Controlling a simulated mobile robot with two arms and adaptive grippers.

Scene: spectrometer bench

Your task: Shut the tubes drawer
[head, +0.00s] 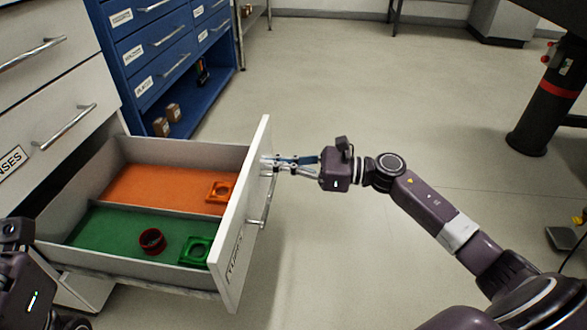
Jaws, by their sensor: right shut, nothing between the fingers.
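The tubes drawer (245,215) is pulled well out of the white cabinet at the left. Its front panel faces right and has a metal bar handle (266,205) and a label that is hard to read at this angle. My right gripper (272,161) is shut and empty. Its fingertips are at the outer face of the front panel, above the handle; I cannot tell whether they touch it. The body of my left gripper shows at the lower left edge, in front of the drawer's near side; its fingers are out of the picture.
The drawer has an orange section (150,186) with an orange square piece (220,191) and a green section (110,232) with a red ring (152,240) and a green square piece (195,251). A blue drawer cabinet (165,50) stands behind.

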